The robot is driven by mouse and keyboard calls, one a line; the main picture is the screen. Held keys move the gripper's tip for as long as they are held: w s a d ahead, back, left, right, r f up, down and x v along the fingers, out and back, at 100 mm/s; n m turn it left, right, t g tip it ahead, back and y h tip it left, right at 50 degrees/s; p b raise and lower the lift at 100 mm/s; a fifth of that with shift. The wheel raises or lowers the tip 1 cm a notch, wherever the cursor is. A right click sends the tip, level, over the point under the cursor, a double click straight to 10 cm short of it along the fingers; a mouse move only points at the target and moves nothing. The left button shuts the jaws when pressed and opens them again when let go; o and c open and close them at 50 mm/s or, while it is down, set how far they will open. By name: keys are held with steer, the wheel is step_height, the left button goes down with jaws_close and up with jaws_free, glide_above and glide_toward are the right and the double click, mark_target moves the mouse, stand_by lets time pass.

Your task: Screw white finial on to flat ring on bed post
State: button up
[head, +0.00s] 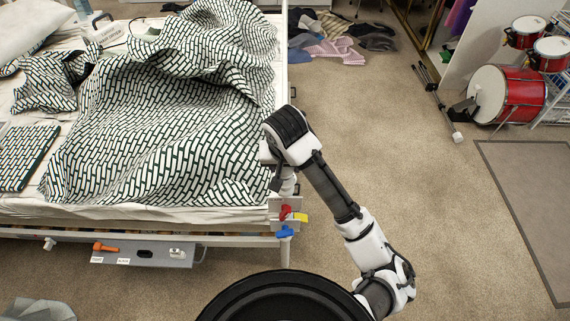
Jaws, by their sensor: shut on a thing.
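My gripper (284,183) points down at the near right corner of the bed, beneath the bulky black-and-white wrist. It is shut on a small white piece, which looks like the white finial (287,188); fingers and wrist hide most of it. The bed post (285,252) stands below at the bed corner. The flat ring cannot be made out, and whether the finial touches the post cannot be told. Red, yellow and blue pieces (286,232) sit on a grey plate at the corner, just below my gripper.
A grey tray (145,262) with an orange-handled tool (105,248) hangs along the bed's near side. The bed (120,215) carries a rumpled patterned blanket (160,130). Clothes (335,50) lie at the back; a red drum set (508,92) stands right. Carpet between is clear.

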steer(key=shift+f+b, duration=0.4)
steer(key=shift+f, duration=0.2)
steer(key=o, duration=1.1)
steer(key=shift+o, duration=0.2)
steer(key=shift+r, duration=0.15)
steer(key=p+v, duration=0.3)
steer(key=v, duration=1)
steer(key=shift+r+p, duration=0.35)
steer(key=shift+p, duration=0.05)
steer(key=shift+s, duration=0.1)
